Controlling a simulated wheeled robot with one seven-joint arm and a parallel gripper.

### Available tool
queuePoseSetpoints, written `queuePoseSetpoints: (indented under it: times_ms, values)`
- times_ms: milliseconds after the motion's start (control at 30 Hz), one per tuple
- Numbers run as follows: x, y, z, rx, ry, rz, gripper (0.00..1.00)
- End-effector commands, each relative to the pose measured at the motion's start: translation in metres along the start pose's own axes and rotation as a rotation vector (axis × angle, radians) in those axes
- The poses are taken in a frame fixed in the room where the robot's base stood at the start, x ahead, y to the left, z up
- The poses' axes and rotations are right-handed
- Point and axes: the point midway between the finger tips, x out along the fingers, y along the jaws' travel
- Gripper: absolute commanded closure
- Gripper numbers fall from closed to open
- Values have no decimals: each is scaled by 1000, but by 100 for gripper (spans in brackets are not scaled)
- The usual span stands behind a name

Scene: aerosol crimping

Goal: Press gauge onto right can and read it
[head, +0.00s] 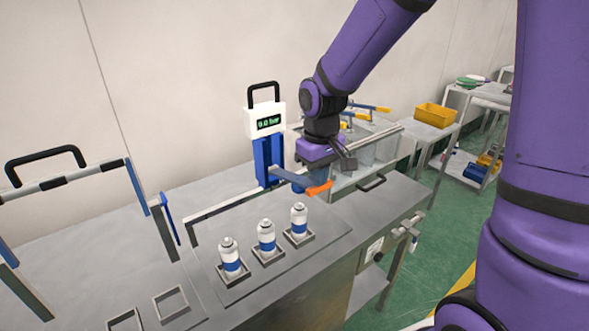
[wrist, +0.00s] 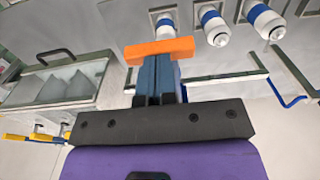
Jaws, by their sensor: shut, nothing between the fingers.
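Three white aerosol cans with blue bands stand upright in square holders on the bench. The right can (head: 299,219) is at the far end of the row, beside the middle can (head: 266,236) and the left can (head: 231,256). The gauge (head: 265,121) is a white box with a black handle and a green-lit display too small to read surely, above a blue support at the back. My gripper (head: 319,188) is shut and empty, its orange tip above and behind the right can, apart from it. The wrist view also shows the tip (wrist: 160,50) and the cans.
A clear-walled box (head: 378,150) stands behind my gripper, with yellow-and-blue handled tools by it. Empty square holders (head: 171,303) lie at the front left. A tall frame with a black handle (head: 45,160) stands at the left. A yellow bin (head: 436,115) sits on a farther table.

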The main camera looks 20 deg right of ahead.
Motion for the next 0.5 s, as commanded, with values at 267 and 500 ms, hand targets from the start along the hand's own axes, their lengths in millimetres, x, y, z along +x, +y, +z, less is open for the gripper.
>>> queuePoseSetpoints:
  times_ms: [267, 500]
  values:
    - [12, 0, 3, 0, -1, 0, 100]
    - [22, 0, 5, 0, -1, 0, 100]
